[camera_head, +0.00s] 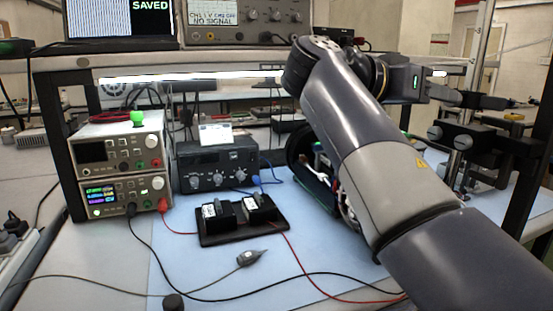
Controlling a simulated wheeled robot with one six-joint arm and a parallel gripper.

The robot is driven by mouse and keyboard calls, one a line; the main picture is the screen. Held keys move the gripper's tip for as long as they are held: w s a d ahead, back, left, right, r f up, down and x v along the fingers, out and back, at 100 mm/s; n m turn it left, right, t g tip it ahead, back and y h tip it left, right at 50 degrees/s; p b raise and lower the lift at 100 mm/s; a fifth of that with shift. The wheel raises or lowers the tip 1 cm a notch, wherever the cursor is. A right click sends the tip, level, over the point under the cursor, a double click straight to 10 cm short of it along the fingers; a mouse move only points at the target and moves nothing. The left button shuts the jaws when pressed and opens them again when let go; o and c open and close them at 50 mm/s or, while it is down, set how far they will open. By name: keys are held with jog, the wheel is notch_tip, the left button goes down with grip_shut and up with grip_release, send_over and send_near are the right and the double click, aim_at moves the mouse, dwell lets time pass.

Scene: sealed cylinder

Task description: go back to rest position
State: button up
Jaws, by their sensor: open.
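My arm rises from the lower right, bends at the top middle and reaches right. My gripper (498,101) is at the upper right, pointing right, with its jaws open and nothing seen between them. It is above or in front of a dark clamp stand (462,140); the picture does not settle whether they touch. A dark, round, cylinder-like housing (304,160) sits on the blue mat (225,282), with some wires at its open side. My arm hides much of it.
A black tray (245,232) with two labelled black blocks lies on the mat, near a grey probe (252,257) and loose red and black cables. Stacked power supplies (120,165) and a dark knobbed box (217,165) stand left. A laptop (122,18) reading "SAVED" and an oscilloscope (245,20) sit on the shelf.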

jog(key=p+v, duration=0.1)
jog(key=v, duration=0.6)
jog(key=w+d+n+h+p, duration=0.1)
jog(key=d+n+p, duration=0.4)
jog(key=n, duration=0.5)
jog(key=w+d+f+n+p, duration=0.1)
jog(key=w+d+n+p, duration=0.1)
jog(key=d+n+p, duration=0.2)
jog(key=shift+w+d+f+n+g+h+p, duration=0.15)
jog(key=shift+d+f+n+g+h+p, duration=0.2)
jog(key=shift+n+p, duration=2.45)
jog(key=shift+n+b, duration=1)
jog(key=shift+b, duration=0.05)
